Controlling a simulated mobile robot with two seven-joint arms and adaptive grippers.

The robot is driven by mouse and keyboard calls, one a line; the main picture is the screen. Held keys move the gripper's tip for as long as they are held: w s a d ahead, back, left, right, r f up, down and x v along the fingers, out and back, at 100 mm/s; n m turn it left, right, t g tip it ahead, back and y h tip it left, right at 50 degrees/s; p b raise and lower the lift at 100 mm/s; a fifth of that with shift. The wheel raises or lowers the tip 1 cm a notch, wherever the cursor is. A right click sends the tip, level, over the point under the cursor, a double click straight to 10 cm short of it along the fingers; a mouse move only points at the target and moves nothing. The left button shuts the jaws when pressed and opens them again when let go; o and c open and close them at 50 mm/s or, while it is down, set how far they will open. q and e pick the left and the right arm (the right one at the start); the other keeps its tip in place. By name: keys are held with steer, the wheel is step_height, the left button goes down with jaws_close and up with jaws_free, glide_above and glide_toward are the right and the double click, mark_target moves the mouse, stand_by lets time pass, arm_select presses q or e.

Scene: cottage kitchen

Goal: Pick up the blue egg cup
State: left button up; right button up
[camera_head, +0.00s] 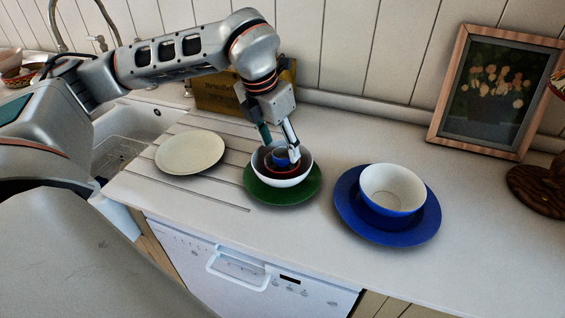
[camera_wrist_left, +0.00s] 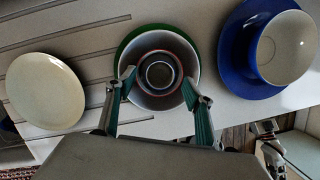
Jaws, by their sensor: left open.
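The small blue egg cup (camera_head: 281,158) stands inside a white bowl (camera_head: 300,174) on a green plate (camera_head: 262,193). A red-rimmed dish (camera_wrist_left: 146,90) lies between the egg cup and the bowl. My left gripper (camera_head: 279,143) is over the bowl, pointing down, its fingers apart and empty. In the left wrist view the egg cup (camera_wrist_left: 160,63) shows from above as a ring, ahead of the fingertips (camera_wrist_left: 159,87), which are on either side of the bowl's near part. I cannot tell whether they touch anything.
A cream plate (camera_head: 190,152) lies left on the grooved drainer beside the sink (camera_head: 140,122). A blue plate (camera_head: 405,236) with a white-and-blue bowl (camera_head: 393,188) stands right. A wooden box (camera_head: 222,98) and a framed picture (camera_head: 495,88) stand behind. The front counter is clear.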

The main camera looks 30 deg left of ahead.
arm_select(q)
steer(key=shift+x, duration=1.15)
steer(key=c, duration=1.2)
steer(key=shift+r, duration=0.15)
step_height(320, 180, up, 20)
steer(key=shift+f+p, duration=0.1)
steer(key=shift+p, duration=0.55)
